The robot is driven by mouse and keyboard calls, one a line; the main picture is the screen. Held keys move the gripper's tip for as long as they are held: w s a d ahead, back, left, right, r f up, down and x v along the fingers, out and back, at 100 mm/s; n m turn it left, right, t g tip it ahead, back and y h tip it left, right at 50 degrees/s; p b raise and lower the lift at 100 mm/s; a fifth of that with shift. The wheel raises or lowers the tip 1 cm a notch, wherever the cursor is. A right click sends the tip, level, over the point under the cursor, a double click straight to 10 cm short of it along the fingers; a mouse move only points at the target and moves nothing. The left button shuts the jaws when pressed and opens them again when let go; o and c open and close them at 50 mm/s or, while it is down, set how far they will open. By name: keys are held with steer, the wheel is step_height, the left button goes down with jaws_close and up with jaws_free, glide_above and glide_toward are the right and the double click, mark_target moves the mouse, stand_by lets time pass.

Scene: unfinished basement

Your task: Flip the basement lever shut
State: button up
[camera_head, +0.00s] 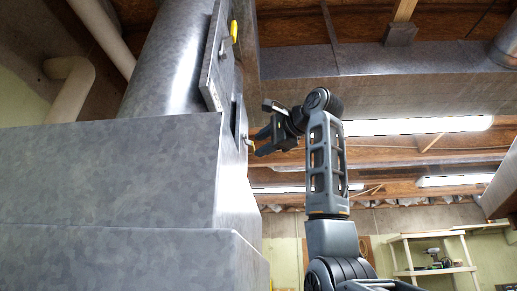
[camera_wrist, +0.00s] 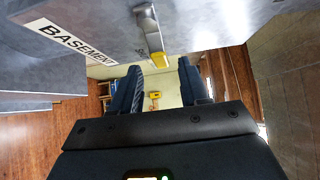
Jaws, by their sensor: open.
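The basement lever is a short metal handle with a yellow tip on the grey duct's side. In the wrist view the lever (camera_wrist: 150,28) hangs from the surface beside a white "BASEMENT" label (camera_wrist: 70,42), its yellow tip just beyond and between the fingertips. Small lettering beside it is too small to read surely. In the head view the lever's yellow tip (camera_head: 250,146) shows right at my fingertips. My gripper (camera_head: 259,142) is open; its two dark fingers also show in the wrist view (camera_wrist: 160,82). I cannot tell whether a finger touches the lever.
A second yellow-tipped lever (camera_head: 234,32) sits higher on the sloping duct plate (camera_head: 214,65). The large grey duct box (camera_head: 110,180) fills the left. Ceiling joists and lights run overhead. A wooden shelf (camera_head: 435,270) with a drill stands far right. Open air lies right of my arm.

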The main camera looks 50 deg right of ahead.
steer(key=b+v, duration=0.1)
steer(key=v, duration=0.4)
steer(key=shift+s, duration=0.2)
steer(key=shift+f, duration=0.1)
